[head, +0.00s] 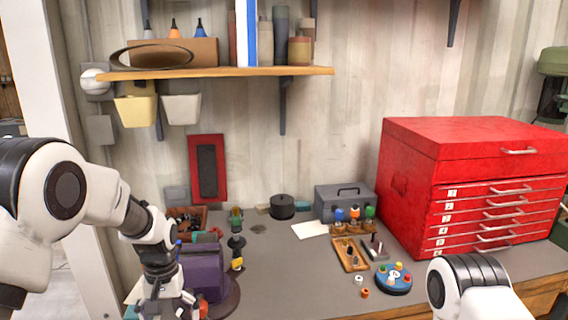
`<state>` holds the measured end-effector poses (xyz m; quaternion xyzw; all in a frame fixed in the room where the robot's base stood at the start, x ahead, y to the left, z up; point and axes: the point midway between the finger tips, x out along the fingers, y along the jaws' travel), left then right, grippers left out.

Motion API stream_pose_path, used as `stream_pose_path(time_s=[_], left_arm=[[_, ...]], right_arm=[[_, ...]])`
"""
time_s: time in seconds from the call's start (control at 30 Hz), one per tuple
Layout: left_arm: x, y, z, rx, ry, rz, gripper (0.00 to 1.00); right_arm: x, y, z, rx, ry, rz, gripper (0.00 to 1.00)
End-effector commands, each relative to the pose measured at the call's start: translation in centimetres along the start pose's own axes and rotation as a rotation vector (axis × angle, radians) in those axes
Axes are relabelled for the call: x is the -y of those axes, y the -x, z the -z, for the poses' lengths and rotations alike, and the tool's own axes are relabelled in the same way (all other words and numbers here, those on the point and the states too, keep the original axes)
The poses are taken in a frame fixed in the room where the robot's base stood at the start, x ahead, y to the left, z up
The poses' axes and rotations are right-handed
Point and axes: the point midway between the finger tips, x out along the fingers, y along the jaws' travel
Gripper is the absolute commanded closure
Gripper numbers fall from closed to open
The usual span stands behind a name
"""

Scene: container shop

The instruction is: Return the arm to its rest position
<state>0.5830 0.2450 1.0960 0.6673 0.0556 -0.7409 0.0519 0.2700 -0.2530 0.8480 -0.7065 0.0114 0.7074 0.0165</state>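My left arm comes in from the left, and its gripper (168,306) points down at the lower left, over the near left part of the bench. It is in front of or beside a purple box-shaped thing (203,272). The fingertips are cut off or hidden at the bottom edge, so I cannot tell whether they are open or hold anything. Of my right arm only a white and black link shows at the lower right; its gripper is out of view.
The grey bench (290,270) is bare in its middle. A red drawer chest (405,185) stands at right. Near it are a grey toolbox (345,204), a wooden tray (342,254) and a round blue holder (394,286). A shelf (230,72) hangs above.

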Motion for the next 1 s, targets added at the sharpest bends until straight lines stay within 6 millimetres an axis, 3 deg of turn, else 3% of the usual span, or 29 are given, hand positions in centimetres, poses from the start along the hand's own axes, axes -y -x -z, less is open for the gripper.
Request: stream_pose_path(time_s=[0.17, 0.37, 0.47, 0.57, 0.7, 0.77, 0.83, 1.0], left_arm=[[0.5, -6.0, -2.4, 0.11, 0.004, 0.013, 0.0], [1.5, -14.7, -7.5, 0.263, 0.009, 0.032, 0.0], [2.2, -20.8, -11.7, 0.339, 0.008, 0.041, 0.0], [3.3, -27.7, -17.6, 0.399, 0.002, 0.045, 0.0], [4.9, -35.6, -27.7, 0.398, -0.021, 0.036, 0.0], [5.4, -36.9, -30.9, 0.337, -0.039, 0.025, 0.0], [5.6, -36.6, -31.9, 0.227, -0.061, 0.011, 0.0], [5.2, -35.6, -28.7, -0.039, -0.101, -0.011, 0.0]], right_arm=[[0.0, -1.3, 0.0, 0.0, 0.0, 0.0, 1.0], [0.0, -3.0, -0.1, 0.001, 0.0, 0.0, 1.0], [0.0, -4.2, -0.1, 0.001, 0.0, 0.0, 1.0], [0.0, -5.7, 0.0, 0.001, 0.0, 0.0, 1.0], [-0.1, -7.8, 0.0, 0.001, 0.0, 0.0, 1.0], [-0.1, -8.1, -0.1, 0.001, 0.0, 0.0, 1.0], [-0.1, -7.9, -0.1, 0.001, 0.0, 0.0, 1.0], [-0.1, -7.6, 0.0, 0.001, 0.0, 0.0, 1.0]])
